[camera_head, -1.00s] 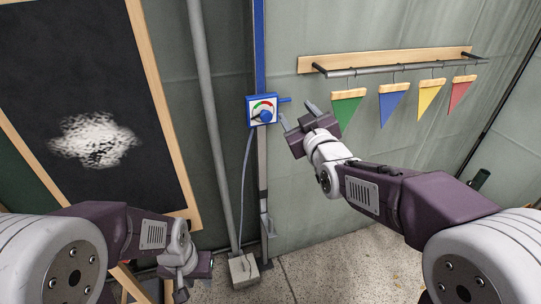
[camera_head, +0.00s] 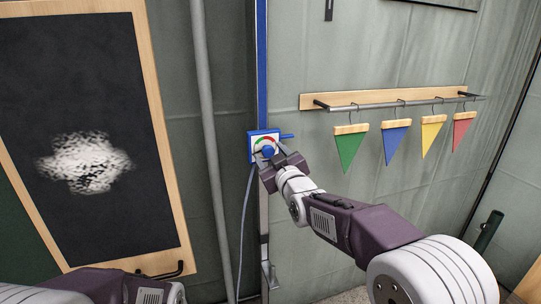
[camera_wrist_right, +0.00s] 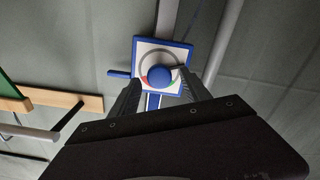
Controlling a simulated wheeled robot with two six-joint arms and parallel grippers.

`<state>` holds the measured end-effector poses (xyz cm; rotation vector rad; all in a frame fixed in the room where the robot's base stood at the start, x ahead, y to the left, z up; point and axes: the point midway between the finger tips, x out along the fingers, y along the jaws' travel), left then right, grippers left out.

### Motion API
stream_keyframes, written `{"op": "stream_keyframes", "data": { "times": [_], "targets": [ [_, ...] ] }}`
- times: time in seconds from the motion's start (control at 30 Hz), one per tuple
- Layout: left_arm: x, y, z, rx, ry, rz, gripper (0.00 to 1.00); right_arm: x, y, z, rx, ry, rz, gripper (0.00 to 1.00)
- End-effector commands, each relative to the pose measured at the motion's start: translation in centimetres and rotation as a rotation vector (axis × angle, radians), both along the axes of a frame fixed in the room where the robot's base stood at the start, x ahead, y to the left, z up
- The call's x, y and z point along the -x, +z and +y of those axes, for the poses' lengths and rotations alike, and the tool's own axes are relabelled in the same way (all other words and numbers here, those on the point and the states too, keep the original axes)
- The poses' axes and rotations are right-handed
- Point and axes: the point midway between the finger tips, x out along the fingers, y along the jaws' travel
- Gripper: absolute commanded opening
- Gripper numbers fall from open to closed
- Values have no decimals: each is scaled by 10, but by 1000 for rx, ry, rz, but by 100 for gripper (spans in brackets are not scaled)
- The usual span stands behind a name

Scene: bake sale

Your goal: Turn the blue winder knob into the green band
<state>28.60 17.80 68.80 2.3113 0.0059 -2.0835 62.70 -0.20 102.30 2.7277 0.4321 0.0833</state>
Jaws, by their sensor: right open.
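The blue winder knob (camera_head: 268,151) sits on a white-faced, blue-framed box (camera_head: 251,147) on a blue upright strip. In the right wrist view the knob (camera_wrist_right: 158,74) shows between the two dark finger ends, one on each side. I cannot tell whether the fingers touch it.
A blue lever (camera_head: 287,136) sticks out at the box's right. A cable (camera_head: 244,215) hangs below, beside a grey pole (camera_head: 207,130). A chalkboard (camera_head: 90,220) stands at left. A rail (camera_head: 390,106) with green, blue, yellow and red pennants hangs at right.

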Motion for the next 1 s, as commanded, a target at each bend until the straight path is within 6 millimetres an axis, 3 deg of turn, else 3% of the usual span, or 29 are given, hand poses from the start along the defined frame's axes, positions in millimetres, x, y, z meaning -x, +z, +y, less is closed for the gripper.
{"op": "stream_keyframes", "data": {
  "times": [0.27,0.4,0.47,0.77,1.0],
  "targets": [
    [0,0,0,0,0,0,31,-2,0,1,0,0,-1,53],
    [0,0,0,0,0,0,31,-2,0,1,0,0,-1,14],
    [0,0,0,0,0,0,31,-2,0,1,0,0,-1,0],
    [0,-2,0,0,0,0,31,-2,0,0,-36,0,11,0],
    [0,-7,0,0,0,0,31,-2,-2,0,-176,0,58,0]
  ]
}}
